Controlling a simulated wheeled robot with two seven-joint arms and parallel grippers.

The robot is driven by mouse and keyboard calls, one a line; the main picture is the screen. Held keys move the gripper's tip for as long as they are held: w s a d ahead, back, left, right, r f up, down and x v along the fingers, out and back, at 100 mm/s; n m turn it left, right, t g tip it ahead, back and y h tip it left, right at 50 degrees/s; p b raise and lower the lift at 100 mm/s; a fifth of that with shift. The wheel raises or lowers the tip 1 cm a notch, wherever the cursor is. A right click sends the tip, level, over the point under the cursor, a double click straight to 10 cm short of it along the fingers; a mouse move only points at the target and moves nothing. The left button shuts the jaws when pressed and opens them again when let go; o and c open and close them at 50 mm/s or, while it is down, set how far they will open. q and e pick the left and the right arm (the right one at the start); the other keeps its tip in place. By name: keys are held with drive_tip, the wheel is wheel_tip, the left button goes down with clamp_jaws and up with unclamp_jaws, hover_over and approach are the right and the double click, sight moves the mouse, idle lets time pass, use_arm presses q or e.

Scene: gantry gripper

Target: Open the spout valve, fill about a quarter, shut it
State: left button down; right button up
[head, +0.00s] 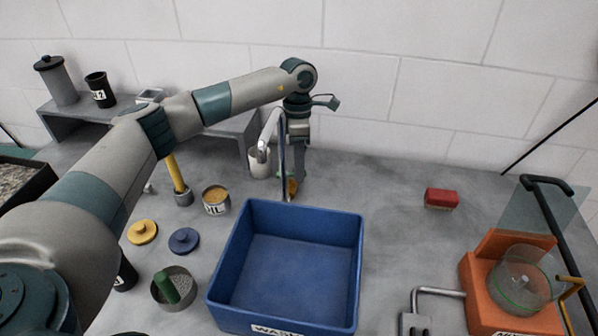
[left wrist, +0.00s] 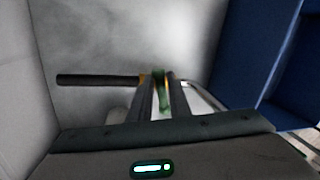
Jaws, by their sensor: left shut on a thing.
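A grey curved spout (head: 283,150) stands at the back edge of the blue wash tub (head: 362,240); its mouth bends down to the left. My left gripper (head: 293,182) reaches down from above just right of the spout's post. Its fingers are mostly edge-on in the head view, beside an orange part near the tub's back edge. In the left wrist view the left gripper (left wrist: 161,86) is shut on a small green piece, apparently the valve handle (left wrist: 162,92). A black bar (left wrist: 98,80) with an orange end lies beside the fingers. The tub's visible floor looks empty, with no clear water stream.
Left are a labelled tin (head: 215,200), yellow (head: 142,231) and blue (head: 184,240) lids, and a grey shelf (head: 85,110). Right are a red block (head: 440,198) and an orange machine (head: 486,300). The right-back counter is mostly clear.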

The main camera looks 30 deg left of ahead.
use_arm(q)
drive_tip(key=n, duration=0.1)
drive_tip(key=n+b, duration=0.2)
drive_tip(key=shift+w+a+f+n+t+h, duration=0.1)
drive_tip(key=shift+w+a+n+t+h, duration=0.2)
drive_tip(key=shift+n, duration=0.1)
drive_tip(key=n+b, duration=0.1)
drive_tip(key=n, duration=0.2)
drive_tip(key=shift+a+t+b, duration=0.3)
drive_tip(key=shift+b, duration=0.05)
drive_tip(key=n, duration=0.2)
drive_tip(key=n+b, duration=0.1)
drive_tip(key=n, duration=0.1)
drive_tip(key=a+n+t+b, duration=0.1)
drive_tip(key=n, duration=0.1)
drive_tip(key=shift+n+h, duration=0.3)
drive_tip(key=shift+a+n, duration=0.15)
drive_tip(key=shift+n, duration=0.65)
drive_tip(key=shift+r, duration=0.2)
use_arm(e)
drive_tip(key=w+a+t+y, duration=0.1)
drive_tip(key=w+a+t, duration=0.3)
drive_tip(key=w, duration=1.2)
drive_tip(key=shift+a, duration=1.2)
drive_tip(key=shift+s+f, duration=0.1)
drive_tip(key=shift+f, duration=0.05)
